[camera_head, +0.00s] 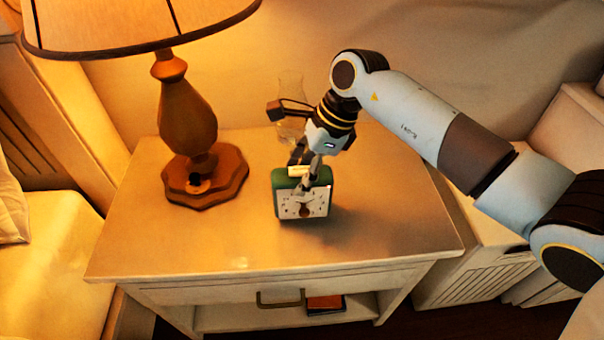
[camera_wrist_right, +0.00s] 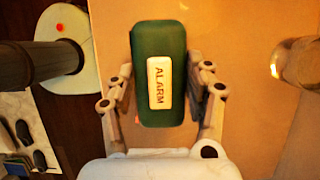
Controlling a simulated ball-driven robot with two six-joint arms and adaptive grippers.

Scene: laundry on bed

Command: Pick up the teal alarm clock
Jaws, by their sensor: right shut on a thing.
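The teal alarm clock (camera_head: 302,204) stands upright on the nightstand, its white face toward the front edge. My right gripper (camera_head: 312,180) comes down on it from above and is shut on it. In the right wrist view the clock (camera_wrist_right: 159,98) shows from above as a green block with a pale label reading "ALARM". The fingers of my right gripper (camera_wrist_right: 160,92) lie along its left and right sides. I cannot tell whether the clock's base touches the tabletop. My left gripper is not in view.
A brown wooden lamp (camera_head: 188,120) with a wide shade stands on the nightstand (camera_head: 150,240), left of the clock. A clear glass vessel (camera_head: 291,95) stands behind the clock, close to my right wrist. The tabletop in front and right of the clock is clear.

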